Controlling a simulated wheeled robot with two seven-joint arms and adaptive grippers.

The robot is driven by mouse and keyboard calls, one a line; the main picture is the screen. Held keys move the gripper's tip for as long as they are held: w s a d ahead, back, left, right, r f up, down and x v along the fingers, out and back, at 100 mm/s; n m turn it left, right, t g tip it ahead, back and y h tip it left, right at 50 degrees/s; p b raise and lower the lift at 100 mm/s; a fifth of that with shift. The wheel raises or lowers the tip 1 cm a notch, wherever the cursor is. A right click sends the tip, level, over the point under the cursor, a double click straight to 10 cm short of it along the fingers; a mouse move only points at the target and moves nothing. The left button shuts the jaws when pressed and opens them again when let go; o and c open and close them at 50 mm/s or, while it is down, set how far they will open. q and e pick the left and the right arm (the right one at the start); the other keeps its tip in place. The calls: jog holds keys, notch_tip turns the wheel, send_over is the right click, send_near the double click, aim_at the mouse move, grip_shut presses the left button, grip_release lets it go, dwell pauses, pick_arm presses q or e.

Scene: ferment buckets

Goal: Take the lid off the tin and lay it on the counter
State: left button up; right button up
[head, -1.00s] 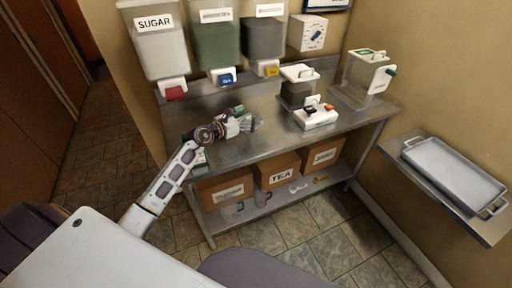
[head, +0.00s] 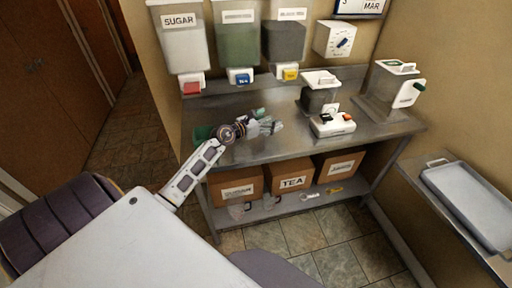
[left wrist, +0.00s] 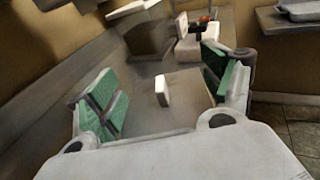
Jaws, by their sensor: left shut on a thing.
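My left gripper (head: 266,125) is low over the left-middle of the steel counter (head: 235,156), and its arm comes in from the left. In the left wrist view its green finger pads stand apart on either side of a flat grey-beige piece (left wrist: 188,92) with a small white knob, which looks like the lid. The gripper is shut on this piece, though the contact with the left pad is not clear. A green thing (head: 203,133), possibly the tin, shows partly behind my left arm; the arm hides most of it. My right gripper is not in view.
Wall dispensers, one labelled SUGAR (head: 182,40), hang above the counter. The front middle counter is clear.

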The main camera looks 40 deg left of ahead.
pick_arm(q)
jog(key=b, duration=0.2)
send_over(267, 144)
jog(key=shift+f, duration=3.15)
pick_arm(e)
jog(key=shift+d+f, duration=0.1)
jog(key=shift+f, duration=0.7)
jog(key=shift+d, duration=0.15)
pick_arm(q)
jog(key=shift+f, duration=0.15)
notch_tip(267, 144, down, 2)
jog(key=shift+f, duration=0.2)
jog(key=shift+f+b, duration=0.35)
jog(key=shift+f, duration=0.15)
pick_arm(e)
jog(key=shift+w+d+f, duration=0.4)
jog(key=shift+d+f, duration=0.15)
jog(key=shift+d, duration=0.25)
pick_arm(q)
jog(key=shift+f, duration=0.1)
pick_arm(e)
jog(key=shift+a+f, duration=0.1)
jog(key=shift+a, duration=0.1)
